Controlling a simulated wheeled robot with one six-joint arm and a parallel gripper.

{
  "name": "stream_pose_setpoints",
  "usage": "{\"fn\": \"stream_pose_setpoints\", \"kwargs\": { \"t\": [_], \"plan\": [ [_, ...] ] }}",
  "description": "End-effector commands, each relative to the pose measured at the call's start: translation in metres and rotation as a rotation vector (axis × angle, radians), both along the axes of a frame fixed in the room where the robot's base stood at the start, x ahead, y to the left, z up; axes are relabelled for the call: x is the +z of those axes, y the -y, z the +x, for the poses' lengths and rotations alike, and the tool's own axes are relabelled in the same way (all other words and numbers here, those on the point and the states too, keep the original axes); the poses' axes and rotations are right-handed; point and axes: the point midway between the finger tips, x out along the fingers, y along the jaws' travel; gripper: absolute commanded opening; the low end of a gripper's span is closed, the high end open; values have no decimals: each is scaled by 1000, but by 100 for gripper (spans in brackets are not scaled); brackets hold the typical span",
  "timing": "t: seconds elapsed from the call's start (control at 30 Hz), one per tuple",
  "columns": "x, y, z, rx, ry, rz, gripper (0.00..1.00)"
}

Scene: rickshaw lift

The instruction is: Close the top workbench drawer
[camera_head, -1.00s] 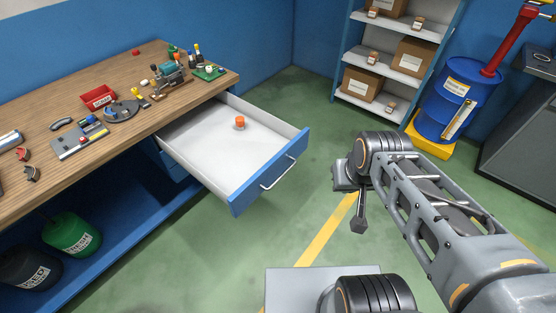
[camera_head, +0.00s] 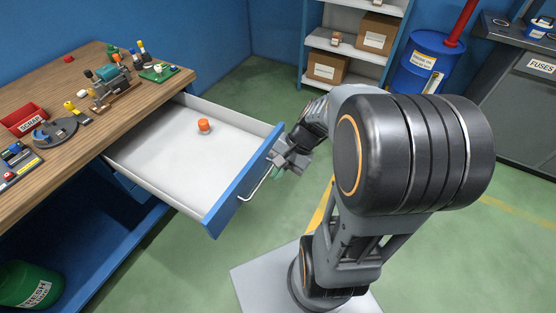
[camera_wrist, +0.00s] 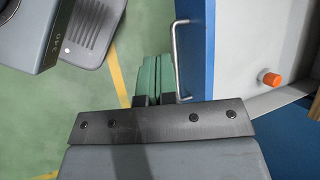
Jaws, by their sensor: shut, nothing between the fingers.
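The top workbench drawer (camera_head: 165,165) is pulled out from under the wooden top. It has a white inside, a blue front (camera_head: 240,190) and a metal bar handle (camera_head: 258,187). My gripper (camera_head: 278,172) is at the outer side of the drawer front, near the right end of the handle. In the wrist view, its green fingers (camera_wrist: 153,80) are together and empty, just left of the handle (camera_wrist: 178,55) and the blue front (camera_wrist: 194,50). I cannot tell whether they touch the handle. A small orange-capped container (camera_head: 204,126) stands inside the drawer.
The workbench top (camera_head: 75,120) holds a red bin (camera_head: 24,120) and several tools. A green drum (camera_head: 30,284) is on the lower shelf. A shelf rack (camera_head: 350,50) and a blue barrel (camera_head: 425,62) stand at the back.

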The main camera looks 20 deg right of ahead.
Motion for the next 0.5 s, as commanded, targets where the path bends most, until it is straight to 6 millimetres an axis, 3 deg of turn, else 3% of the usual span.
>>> {"fn": "stream_pose_setpoints", "kwargs": {
  "t": [0.03, 0.1, 0.3, 0.5],
  "plan": [
    [-34, 8, 8, -132, -76, 124, 0],
    [-56, 19, 22, -313, -151, 303, 0],
    [-112, 78, 56, -773, -248, 761, 0],
    [-153, 137, 65, -1071, -238, 1061, 0]
  ]
}}
